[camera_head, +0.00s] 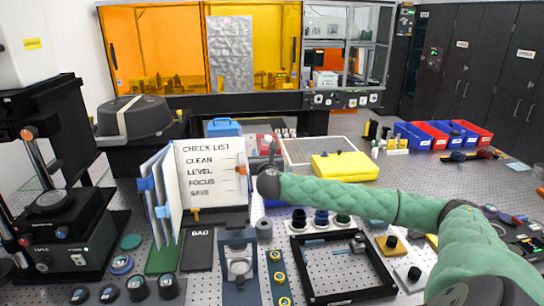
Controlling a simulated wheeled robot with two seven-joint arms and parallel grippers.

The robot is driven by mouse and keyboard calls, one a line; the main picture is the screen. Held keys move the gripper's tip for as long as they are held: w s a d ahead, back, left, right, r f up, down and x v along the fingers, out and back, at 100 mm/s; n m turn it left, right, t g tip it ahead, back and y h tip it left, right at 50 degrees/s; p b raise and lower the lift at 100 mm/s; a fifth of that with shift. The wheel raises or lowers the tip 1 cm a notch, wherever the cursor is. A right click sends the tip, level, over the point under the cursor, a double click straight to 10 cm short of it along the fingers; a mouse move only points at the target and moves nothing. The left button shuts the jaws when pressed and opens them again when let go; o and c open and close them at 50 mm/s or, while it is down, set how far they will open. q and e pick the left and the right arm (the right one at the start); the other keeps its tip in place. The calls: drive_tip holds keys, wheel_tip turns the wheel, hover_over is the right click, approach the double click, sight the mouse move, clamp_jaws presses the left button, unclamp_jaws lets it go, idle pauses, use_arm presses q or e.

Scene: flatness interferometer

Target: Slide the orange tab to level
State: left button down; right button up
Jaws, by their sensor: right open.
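A white checklist board (205,187) stands upright on the table, left of the middle. It lists CLEAN, LEVEL, FOCUS and SAVE from top to bottom. A small orange tab (242,170) shows at its right edge, at about the height of the LEVEL line. My right gripper (262,170) is just right of the board, beside the tab, at the end of the green-sleeved arm. It is open; its fingers are small and partly hidden, and I cannot tell whether they touch the tab. My left gripper is out of view.
White folders (160,195) with blue clips stand left of the board. A black BAD tray (198,250), a clamp stand (238,262) and a black frame (298,270) lie in front. A yellow case (345,166) and blue and red bins (412,136) are behind.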

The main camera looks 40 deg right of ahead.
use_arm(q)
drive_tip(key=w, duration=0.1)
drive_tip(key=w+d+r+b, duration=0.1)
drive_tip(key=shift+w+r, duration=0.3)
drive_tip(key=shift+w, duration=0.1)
use_arm(e)
drive_tip(key=s, duration=0.1)
drive_tip(key=s+d+r, duration=0.1)
drive_tip(key=s+r, duration=0.1)
drive_tip(key=shift+d, duration=0.25)
